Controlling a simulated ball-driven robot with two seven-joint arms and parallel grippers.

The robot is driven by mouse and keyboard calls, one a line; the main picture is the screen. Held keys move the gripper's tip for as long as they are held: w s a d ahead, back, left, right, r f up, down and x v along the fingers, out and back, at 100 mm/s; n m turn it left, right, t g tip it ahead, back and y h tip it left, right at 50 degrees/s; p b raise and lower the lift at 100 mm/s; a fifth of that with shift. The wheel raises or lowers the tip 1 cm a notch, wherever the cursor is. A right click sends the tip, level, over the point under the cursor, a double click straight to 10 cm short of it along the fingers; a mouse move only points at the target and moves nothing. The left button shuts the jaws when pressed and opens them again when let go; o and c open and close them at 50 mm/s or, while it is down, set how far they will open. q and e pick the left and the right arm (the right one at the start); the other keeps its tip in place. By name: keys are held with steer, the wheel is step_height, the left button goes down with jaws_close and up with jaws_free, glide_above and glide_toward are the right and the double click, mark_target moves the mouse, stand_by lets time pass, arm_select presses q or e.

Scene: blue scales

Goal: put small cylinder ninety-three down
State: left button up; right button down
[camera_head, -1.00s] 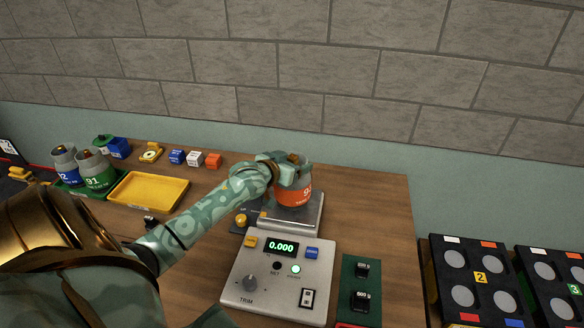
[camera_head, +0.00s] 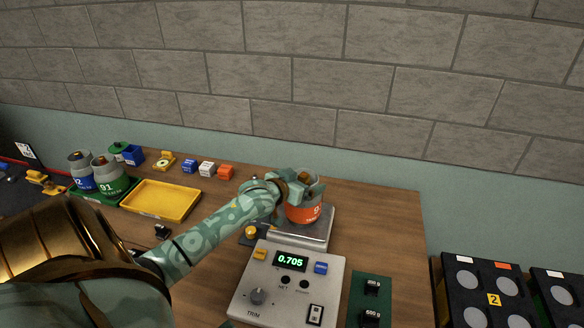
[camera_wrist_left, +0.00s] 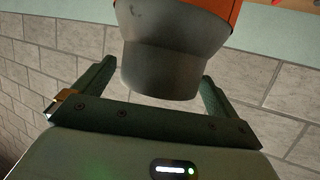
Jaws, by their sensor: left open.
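Small cylinder ninety-three (camera_head: 304,214), with an orange band and grey top, stands upright on the metal pan (camera_head: 323,225) of the scale. The scale's display (camera_head: 290,262) reads 0.705. My left gripper (camera_head: 297,187) is at the cylinder's top, its fingers open. In the left wrist view the grey neck of the cylinder (camera_wrist_left: 165,65) lies between the spread fingers of my left gripper (camera_wrist_left: 158,88). My right gripper is not in view.
Left on the wooden table are a yellow tray (camera_head: 160,211), blue-banded and green-banded cylinders (camera_head: 110,184) in a green tray, and small coloured cubes (camera_head: 207,169). Weights stand on a green base (camera_head: 371,285) right of the scale panel. Black racks (camera_head: 485,258) stand at the right.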

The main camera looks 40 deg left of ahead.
arm_select(q)
steer(key=p+v, duration=0.1)
steer(key=v, duration=1)
steer(key=shift+r, duration=0.1)
